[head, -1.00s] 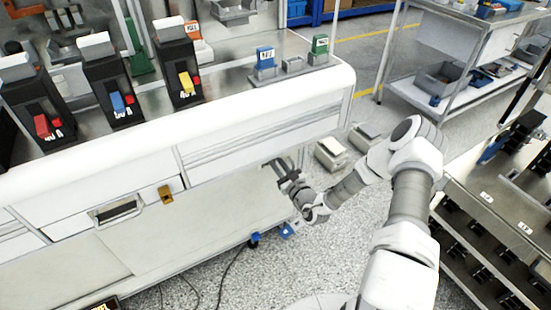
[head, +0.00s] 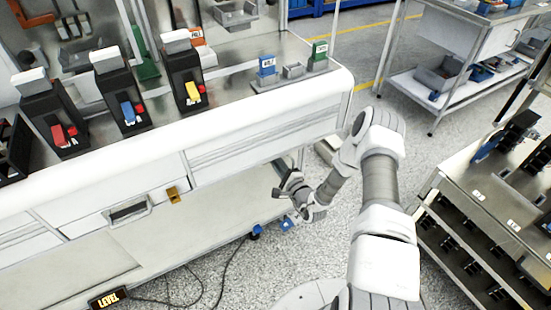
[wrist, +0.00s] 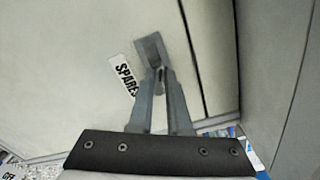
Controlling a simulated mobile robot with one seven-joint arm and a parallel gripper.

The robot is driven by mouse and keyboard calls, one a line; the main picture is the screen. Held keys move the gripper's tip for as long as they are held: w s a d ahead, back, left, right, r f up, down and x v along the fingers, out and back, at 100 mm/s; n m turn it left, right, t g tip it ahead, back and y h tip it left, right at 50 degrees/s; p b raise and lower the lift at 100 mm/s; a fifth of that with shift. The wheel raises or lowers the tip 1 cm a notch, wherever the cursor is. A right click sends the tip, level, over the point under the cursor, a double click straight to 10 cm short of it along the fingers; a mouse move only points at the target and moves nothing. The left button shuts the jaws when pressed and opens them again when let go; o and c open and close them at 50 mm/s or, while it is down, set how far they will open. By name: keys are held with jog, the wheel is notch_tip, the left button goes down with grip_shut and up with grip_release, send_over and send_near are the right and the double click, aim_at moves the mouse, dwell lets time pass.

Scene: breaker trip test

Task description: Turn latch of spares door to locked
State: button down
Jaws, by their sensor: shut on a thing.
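The spares door (wrist: 75,75) is a pale panel that fills much of the wrist view, with a tilted white SPARES label (wrist: 126,76) on it. Beside the label is the grey latch (wrist: 150,48), a small plate with its handle between my fingertips. My gripper (wrist: 160,75) is shut on the latch; the fingers hide part of it, so its exact turn is hard to tell. In the head view my gripper (head: 281,168) is at the right end of the bench's lower front, and the latch is hidden there.
The white bench (head: 270,130) overhangs my gripper, with breakers on top. A drawer with a brass-coloured latch (head: 173,194) is to the left. A dark shelf rack (head: 470,215) stands right of my arm. Cables (head: 215,280) lie on the floor at the bench's foot.

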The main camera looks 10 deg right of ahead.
jog(key=n, duration=0.5)
jog(key=shift+f, duration=0.15)
jog(key=shift+d, duration=0.1)
dwell(0.3)
jog(key=c, duration=0.9)
grip_release()
jog(key=shift+o, duration=0.2)
jog(key=shift+s+p, duration=0.1)
jog(key=shift+p, duration=0.2)
jog(key=p+v, duration=0.2)
jog(key=v, duration=1.5)
jog(key=shift+s, duration=0.15)
